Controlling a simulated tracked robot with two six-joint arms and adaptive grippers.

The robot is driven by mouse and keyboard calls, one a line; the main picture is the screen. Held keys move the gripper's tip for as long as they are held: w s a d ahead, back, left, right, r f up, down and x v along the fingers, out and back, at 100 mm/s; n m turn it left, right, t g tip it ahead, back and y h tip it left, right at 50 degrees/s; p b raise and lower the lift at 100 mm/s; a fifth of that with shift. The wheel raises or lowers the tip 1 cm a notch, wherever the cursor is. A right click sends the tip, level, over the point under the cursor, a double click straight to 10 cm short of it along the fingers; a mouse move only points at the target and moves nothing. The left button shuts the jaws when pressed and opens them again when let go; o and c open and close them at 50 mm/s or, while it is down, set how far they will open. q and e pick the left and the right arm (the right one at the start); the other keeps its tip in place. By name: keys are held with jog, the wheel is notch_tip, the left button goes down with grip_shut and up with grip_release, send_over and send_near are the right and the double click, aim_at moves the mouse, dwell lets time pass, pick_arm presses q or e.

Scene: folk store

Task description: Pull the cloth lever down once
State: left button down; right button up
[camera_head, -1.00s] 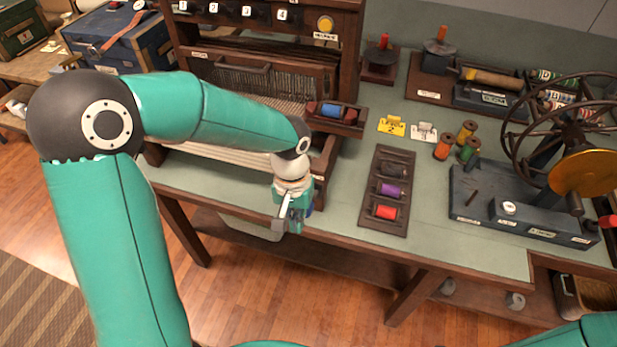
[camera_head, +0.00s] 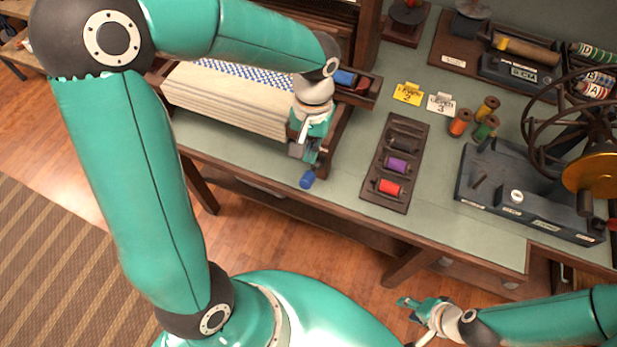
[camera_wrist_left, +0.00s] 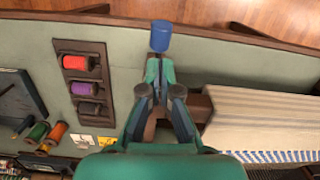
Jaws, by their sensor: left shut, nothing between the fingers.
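The cloth lever's blue knob (camera_head: 307,179) sticks out past the front of the loom, over the table's front edge. In the left wrist view the blue knob (camera_wrist_left: 161,36) is just beyond my left fingertips (camera_wrist_left: 160,72). In the head view my left gripper (camera_head: 310,155) points down above the knob, shut with nothing held. I cannot tell whether the fingertips touch it. The lever's shaft is hidden by the gripper. Pale cloth with a blue pattern (camera_head: 230,72) lies on the loom, left of the gripper. My right gripper (camera_head: 407,309) is low at the bottom right, its jaws unclear.
A spool rack (camera_head: 387,201) with purple and red spools lies right of the loom. Yellow and white tags (camera_head: 408,93) and loose thread spools (camera_head: 459,122) are behind it. A dark winder with a wheel (camera_head: 530,195) stands at right. The table between is clear.

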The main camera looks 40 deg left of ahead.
aim_at(308, 174)
pick_arm(q)
jog(key=shift+s+f+b, duration=0.2)
jog(key=shift+f+b, duration=0.95)
jog(key=shift+f, duration=0.5)
jog(key=shift+s+f+b, duration=0.15)
jog(key=shift+f+b, duration=1)
jog(key=shift+f, duration=0.45)
